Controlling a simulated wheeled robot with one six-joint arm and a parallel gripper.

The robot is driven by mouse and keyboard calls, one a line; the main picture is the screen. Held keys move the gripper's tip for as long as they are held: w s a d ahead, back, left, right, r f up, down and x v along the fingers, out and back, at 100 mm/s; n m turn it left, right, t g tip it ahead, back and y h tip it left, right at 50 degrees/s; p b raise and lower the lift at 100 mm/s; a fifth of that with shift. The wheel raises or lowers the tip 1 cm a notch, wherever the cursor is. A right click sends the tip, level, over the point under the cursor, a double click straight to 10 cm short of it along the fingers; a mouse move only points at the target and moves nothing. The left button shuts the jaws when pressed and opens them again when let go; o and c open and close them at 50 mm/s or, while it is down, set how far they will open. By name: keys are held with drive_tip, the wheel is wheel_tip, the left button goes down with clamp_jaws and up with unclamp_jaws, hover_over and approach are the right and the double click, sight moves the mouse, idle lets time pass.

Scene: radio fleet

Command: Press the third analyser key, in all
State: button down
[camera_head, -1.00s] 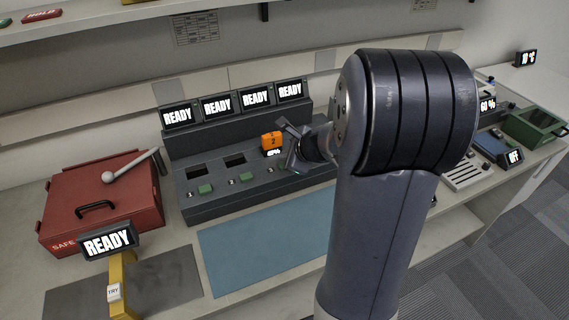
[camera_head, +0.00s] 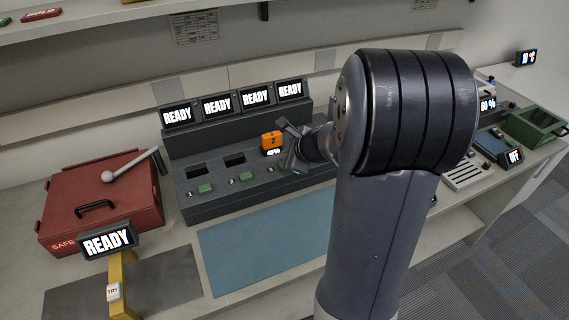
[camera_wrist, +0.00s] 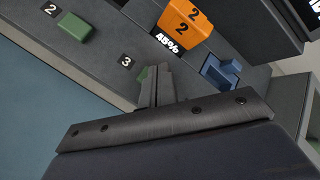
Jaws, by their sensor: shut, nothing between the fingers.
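The analyser (camera_head: 214,207) is a dark grey console with several small screens along its back, all reading READY. Its first green key (camera_head: 205,188) and second green key (camera_head: 246,176) are in plain sight.
A blue part (camera_wrist: 221,72) sits right of the gripper in the wrist view. A red safe box (camera_head: 100,205) with a lever stands left. A yellow stand (camera_head: 121,280) with a READY screen is in front. A blue mat (camera_head: 262,243) lies clear before the console.

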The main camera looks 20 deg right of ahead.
drive_tip(key=shift+f, duration=0.35)
drive_tip(key=shift+f+b, duration=0.45)
drive_tip(key=shift+b, duration=0.25)
idle(0.6)
drive_tip(key=shift+r+p, duration=0.8)
drive_tip(key=shift+r, duration=0.1)
drive_tip(key=shift+r, duration=0.1)
wheel_tip(320, 180, up, 5)
drive_tip(key=p, duration=0.4)
drive_tip(key=shift+p, duration=0.4)
